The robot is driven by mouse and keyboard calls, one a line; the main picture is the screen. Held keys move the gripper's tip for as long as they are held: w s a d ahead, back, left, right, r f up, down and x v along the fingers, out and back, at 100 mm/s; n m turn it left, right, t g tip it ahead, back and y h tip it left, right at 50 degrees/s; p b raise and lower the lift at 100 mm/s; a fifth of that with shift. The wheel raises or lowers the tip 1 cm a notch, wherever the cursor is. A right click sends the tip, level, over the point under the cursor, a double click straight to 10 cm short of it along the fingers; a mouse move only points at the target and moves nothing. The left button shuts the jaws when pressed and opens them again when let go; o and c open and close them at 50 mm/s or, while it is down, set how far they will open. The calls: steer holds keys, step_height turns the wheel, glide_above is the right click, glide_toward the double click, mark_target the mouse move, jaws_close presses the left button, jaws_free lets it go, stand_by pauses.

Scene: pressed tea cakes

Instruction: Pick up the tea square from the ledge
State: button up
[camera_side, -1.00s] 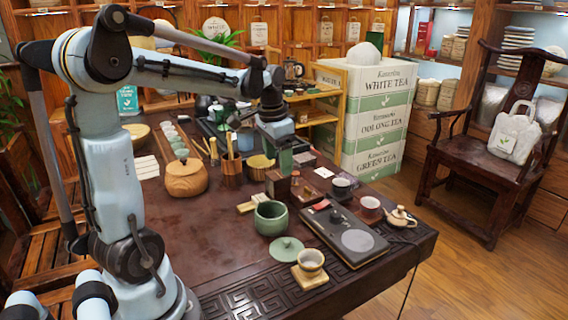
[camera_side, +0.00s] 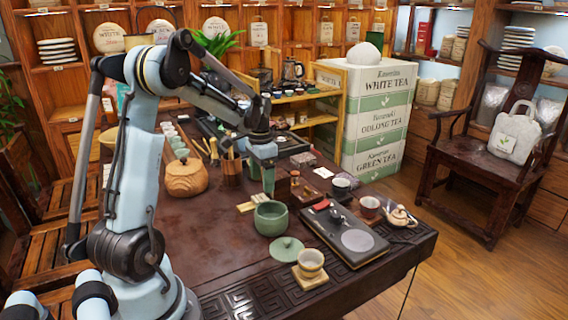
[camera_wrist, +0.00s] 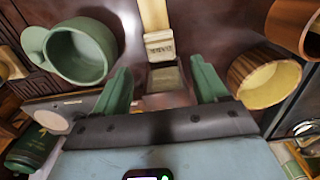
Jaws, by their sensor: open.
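My gripper (camera_wrist: 160,70) points down over the table with its two green fingers apart. In the wrist view a small grey-brown square block (camera_wrist: 166,78), which may be the tea square, shows between the fingers, touching neither as far as I can see. A pale wooden piece with a dark-marked end (camera_wrist: 157,42) lies just beyond it. In the side view my gripper (camera_side: 268,180) is low beside a small wooden box (camera_side: 283,185), behind the green bowl (camera_side: 271,218). It hides the square there, and I cannot make out the ledge clearly.
A dark tray (camera_side: 342,238), a green lid (camera_side: 287,248) and a cup (camera_side: 310,262) stand nearer the table's front. The front-left tabletop is clear.

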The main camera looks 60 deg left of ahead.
mark_target(261, 197)
steer(key=shift+s+f, duration=0.2)
steer(key=shift+f, duration=2.4)
steer(key=shift+c, duration=0.4)
steer(key=c, duration=1)
steer(key=shift+r, duration=0.1)
steer(key=shift+c, duration=0.2)
